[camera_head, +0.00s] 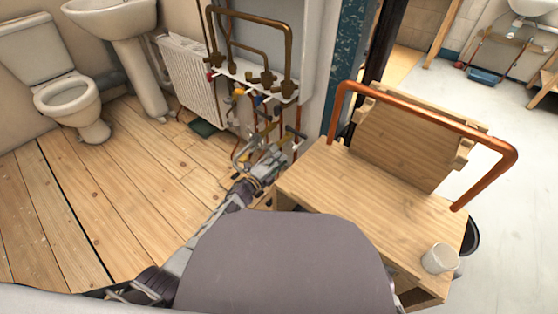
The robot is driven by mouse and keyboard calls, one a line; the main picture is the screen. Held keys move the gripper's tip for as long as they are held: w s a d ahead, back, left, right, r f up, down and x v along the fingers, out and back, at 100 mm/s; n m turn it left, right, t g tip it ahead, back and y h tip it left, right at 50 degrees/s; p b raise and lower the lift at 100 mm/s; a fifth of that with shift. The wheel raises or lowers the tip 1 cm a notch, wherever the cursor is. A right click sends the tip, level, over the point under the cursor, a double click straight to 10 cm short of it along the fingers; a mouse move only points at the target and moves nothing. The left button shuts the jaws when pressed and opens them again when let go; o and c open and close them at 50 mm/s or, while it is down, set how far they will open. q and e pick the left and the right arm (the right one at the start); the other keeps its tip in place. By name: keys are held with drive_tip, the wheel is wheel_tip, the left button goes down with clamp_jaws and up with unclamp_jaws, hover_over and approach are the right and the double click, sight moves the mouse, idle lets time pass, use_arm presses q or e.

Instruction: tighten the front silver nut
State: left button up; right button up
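The front silver nut cannot be told apart in the crowd of small fittings and pipes (297,122) below the white wall panel. My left arm reaches up from the lower left, and my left gripper (250,160) is at the lower front of these pipes. Grey curved parts and pipes overlap there, so I cannot tell whether its fingers are open or shut, or whether they touch a nut. My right gripper is not in view.
A wooden workbench (365,205) with a copper pipe (428,116) and a white cup (440,258) stands close on the right. A white radiator (190,75), sink (112,15) and toilet (67,92) are at the left. The wooden floor (110,190) is clear.

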use_arm(q)
drive_tip(key=shift+o, duration=1.2)
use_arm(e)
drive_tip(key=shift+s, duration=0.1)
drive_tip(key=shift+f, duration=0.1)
use_arm(q)
drive_tip(key=v, duration=1.2)
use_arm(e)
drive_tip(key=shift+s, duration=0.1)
